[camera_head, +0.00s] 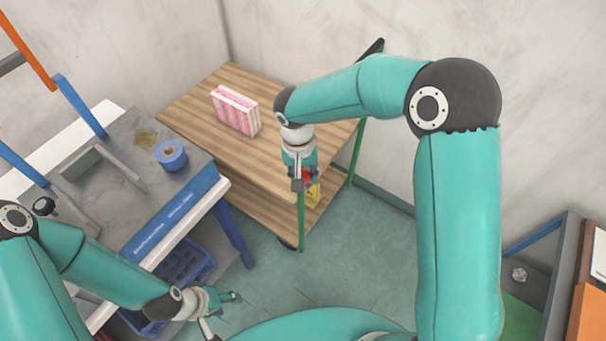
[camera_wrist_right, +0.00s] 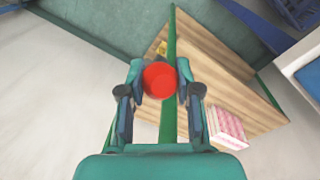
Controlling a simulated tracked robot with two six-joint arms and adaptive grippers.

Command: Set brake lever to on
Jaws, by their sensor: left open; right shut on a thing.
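A red round knob (camera_wrist_right: 160,78) shows between the fingers of my right gripper (camera_wrist_right: 160,92) in the right wrist view, in front of a green post of the wooden cart. It looks like the end of the brake lever; the rest of the lever is hidden. In the head view the right gripper (camera_head: 301,182) is shut on this red knob (camera_head: 307,176), by the cart's near corner. The wooden cart (camera_head: 190,110) has two shelves and green posts. My left gripper (camera_head: 222,312) is open and empty, low at the bottom left, away from the cart.
A pink-and-white box (camera_head: 236,110) stands on the cart's top. A yellow item (camera_head: 314,194) is beside the red knob. Left is a grey-topped workbench (camera_head: 120,134) with a blue roll (camera_head: 171,156) and a blue crate (camera_head: 186,264) below. Floor between is clear.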

